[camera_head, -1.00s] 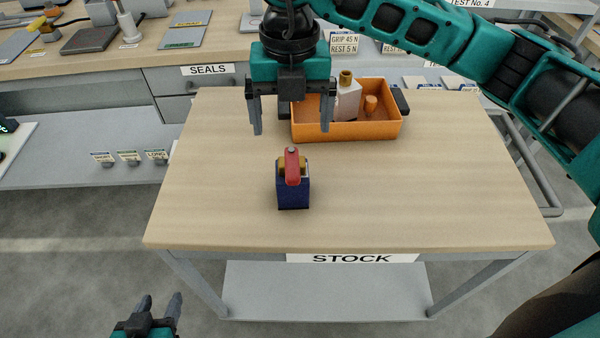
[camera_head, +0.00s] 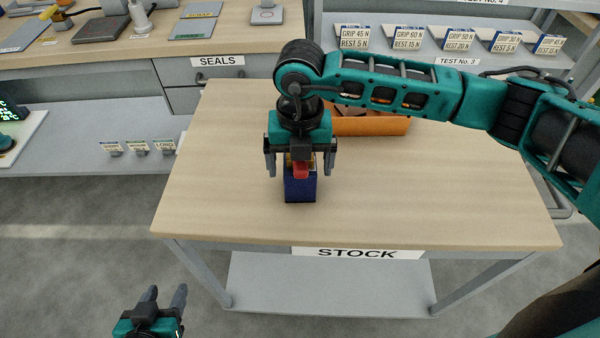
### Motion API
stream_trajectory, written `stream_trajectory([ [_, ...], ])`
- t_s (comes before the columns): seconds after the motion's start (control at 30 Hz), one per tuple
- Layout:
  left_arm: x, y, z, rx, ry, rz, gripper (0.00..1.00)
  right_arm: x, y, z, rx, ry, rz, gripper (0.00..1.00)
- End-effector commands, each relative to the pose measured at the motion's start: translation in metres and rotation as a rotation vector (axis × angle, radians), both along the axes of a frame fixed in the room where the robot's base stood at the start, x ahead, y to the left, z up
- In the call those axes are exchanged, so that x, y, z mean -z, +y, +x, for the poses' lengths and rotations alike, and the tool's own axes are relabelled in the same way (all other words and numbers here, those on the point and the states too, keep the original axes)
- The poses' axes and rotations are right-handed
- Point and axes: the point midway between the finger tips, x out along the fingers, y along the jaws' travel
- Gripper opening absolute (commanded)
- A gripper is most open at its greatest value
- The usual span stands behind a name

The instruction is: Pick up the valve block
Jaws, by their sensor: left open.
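The valve block (camera_head: 300,188) stands upright on the wooden table top, with a dark blue body, a brass-coloured upper part and a red handle. My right gripper (camera_head: 300,172), on the arm coming in from the right, points down directly above it. Its fingers are spread to either side of the block's upper part, with a gap visible on both sides. The gripper hides much of the block's top. My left gripper (camera_head: 165,296) is open and empty at the bottom left, in front of the table and away from the block.
An orange tray (camera_head: 372,126) stands behind the block, partly hidden by my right arm. The table (camera_head: 220,200) is clear around the block. A STOCK label (camera_head: 357,253) marks its front edge. A grey drawer bench with a SEALS label (camera_head: 216,61) stands behind left.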

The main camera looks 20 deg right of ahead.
Motion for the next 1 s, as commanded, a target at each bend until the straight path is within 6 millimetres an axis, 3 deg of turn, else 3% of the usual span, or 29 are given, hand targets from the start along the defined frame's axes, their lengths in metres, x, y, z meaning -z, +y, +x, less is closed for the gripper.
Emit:
stream_trajectory([
  [0.23,-0.0005,0.0001,0.0010,0.001,-0.002,0.000,0.51,0.0013,0.0002,0.0002,-0.001,0.000,0.001,0.92],
  [1.0,-0.0020,-0.0001,0.0034,0.000,-0.007,0.001,0.51,0.0006,0.0001,0.0002,0.000,0.000,0.001,0.18],
])
